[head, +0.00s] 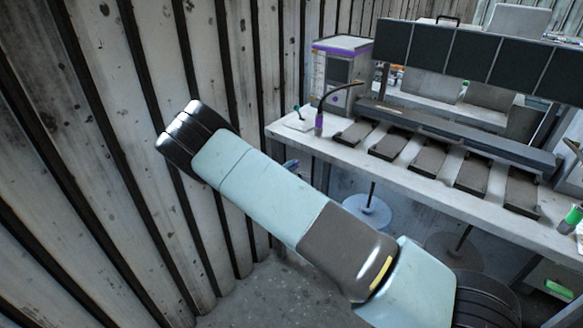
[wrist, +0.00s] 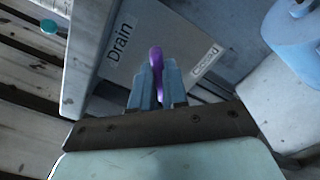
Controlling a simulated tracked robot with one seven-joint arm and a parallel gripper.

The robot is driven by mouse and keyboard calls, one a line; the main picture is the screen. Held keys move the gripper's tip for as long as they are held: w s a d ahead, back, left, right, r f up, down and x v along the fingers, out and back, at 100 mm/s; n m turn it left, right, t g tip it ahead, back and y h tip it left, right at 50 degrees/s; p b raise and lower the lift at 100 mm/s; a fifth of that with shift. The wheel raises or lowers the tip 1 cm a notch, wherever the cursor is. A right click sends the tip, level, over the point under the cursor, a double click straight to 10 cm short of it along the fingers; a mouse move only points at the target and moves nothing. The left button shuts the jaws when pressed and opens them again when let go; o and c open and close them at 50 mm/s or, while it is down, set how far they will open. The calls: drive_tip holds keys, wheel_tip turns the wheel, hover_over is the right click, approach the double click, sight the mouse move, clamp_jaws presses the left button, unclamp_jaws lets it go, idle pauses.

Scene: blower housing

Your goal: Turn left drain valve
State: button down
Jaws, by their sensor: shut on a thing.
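In the wrist view, a purple valve handle (wrist: 156,68) stands in front of a grey panel (wrist: 135,48) marked "Drain". My gripper (wrist: 158,90) is shut on this purple handle, with one blue-grey finger on each side of it. A smaller label beside the handle seems to read "Closed". The valve body behind the handle is hidden by the fingers. In the head view my arm reaches toward the corrugated wall, and the gripper and the drain valve cannot be made out clearly there.
A long white workbench (head: 355,158) with several dark trays runs along the right. A grey box with purple trim (head: 340,65) stands on its far left end. Round stool bases (head: 366,212) are on the floor below. A corrugated wall (head: 110,180) is close on the left.

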drive_tip(key=shift+s+d+f+m, duration=0.1)
drive_tip(key=shift+f+m, duration=0.05)
drive_tip(key=shift+m, duration=1.15)
drive_tip(key=shift+s+f+m, duration=0.1)
drive_tip(key=shift+m, duration=1.2)
drive_tip(key=shift+s+d+f+m, duration=0.1)
drive_tip(key=shift+f+m, duration=0.05)
drive_tip(key=shift+m, duration=1.15)
drive_tip(key=shift+f+m, duration=0.1)
drive_tip(key=shift+m, duration=0.2)
drive_tip(key=c, duration=1.4)
unclamp_jaws()
drive_tip(key=shift+o, duration=1.3)
drive_tip(key=shift+w+a+r, duration=0.1)
drive_tip(key=shift+r, duration=0.1)
drive_tip(key=v, duration=1.3)
drive_tip(key=shift+s+a, duration=0.25)
drive_tip(key=shift+s, duration=0.05)
